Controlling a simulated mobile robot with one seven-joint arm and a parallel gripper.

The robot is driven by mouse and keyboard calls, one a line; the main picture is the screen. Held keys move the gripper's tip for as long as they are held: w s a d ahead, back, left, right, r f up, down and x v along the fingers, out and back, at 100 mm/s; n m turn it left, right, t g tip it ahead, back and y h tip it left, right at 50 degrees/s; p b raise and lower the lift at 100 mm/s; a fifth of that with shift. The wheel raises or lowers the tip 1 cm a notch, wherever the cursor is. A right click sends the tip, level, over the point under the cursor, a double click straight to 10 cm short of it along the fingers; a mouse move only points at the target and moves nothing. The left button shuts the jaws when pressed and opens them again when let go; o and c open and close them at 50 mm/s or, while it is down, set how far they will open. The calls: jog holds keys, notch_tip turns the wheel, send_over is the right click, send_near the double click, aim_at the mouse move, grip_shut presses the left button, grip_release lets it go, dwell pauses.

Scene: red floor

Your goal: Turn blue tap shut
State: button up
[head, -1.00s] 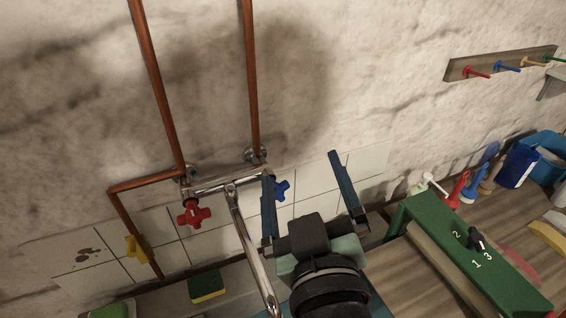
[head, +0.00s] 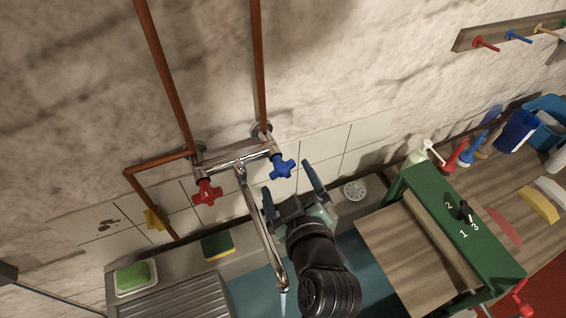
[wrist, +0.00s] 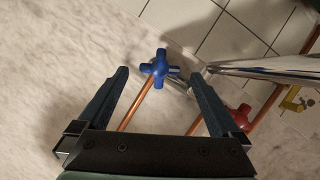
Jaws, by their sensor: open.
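The blue tap (head: 283,168) is a cross-shaped handle at the right end of the chrome mixer on the wall. In the wrist view the blue tap (wrist: 159,68) shows beyond the fingertips, between the two fingers and nearer the right one. My gripper (head: 289,184) is open and empty, just below and in front of the blue tap in the head view. Its two dark fingers also show in the wrist view (wrist: 160,78). I see no clear contact with the tap. A thin stream shows below the spout (head: 283,290).
The red tap (head: 207,193) is at the mixer's left end. The chrome spout (head: 258,225) runs down close to the left of my gripper. A yellow tap (head: 153,219) is farther left. A green box (head: 470,245) with a numbered dial stands at right.

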aim_at(284, 174)
jog(key=shift+p+x, duration=0.55)
jog(key=shift+x, duration=1.65)
jog(key=shift+c, duration=0.3)
jog(key=c, duration=1.3)
jog(key=shift+o, duration=0.2)
